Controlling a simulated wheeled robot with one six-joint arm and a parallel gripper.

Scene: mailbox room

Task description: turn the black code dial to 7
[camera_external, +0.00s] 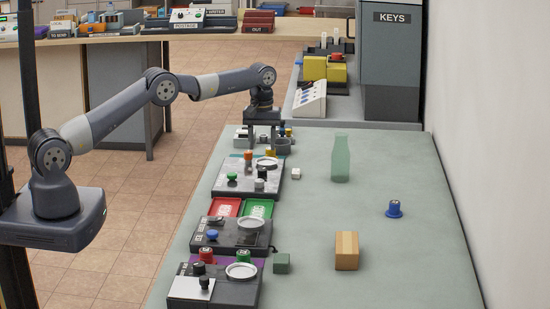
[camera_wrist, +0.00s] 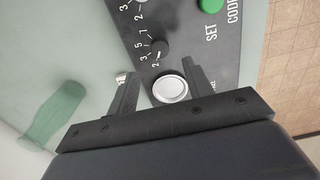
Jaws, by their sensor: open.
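The black code dial (camera_wrist: 159,48) is a small round knob on a dark panel (camera_wrist: 195,40) with white numbers around it, in the wrist view. Its pointer's setting is too small to read. It also appears in the external view as a small dark knob (camera_external: 262,173) on the panel with the green button. My gripper (camera_wrist: 161,64) is open and empty, its fingers pointing down beside a silver round disc (camera_wrist: 171,89). The dial lies just beyond the fingertips, apart from them. In the external view my gripper (camera_external: 263,141) hangs over the panel's far end.
A green button (camera_wrist: 211,4) sits beside the SET and CODE labels. A small white cube (camera_external: 296,173) and green bottle (camera_external: 341,158) stand right of the panel. More panels (camera_external: 238,236) line the table's left edge.

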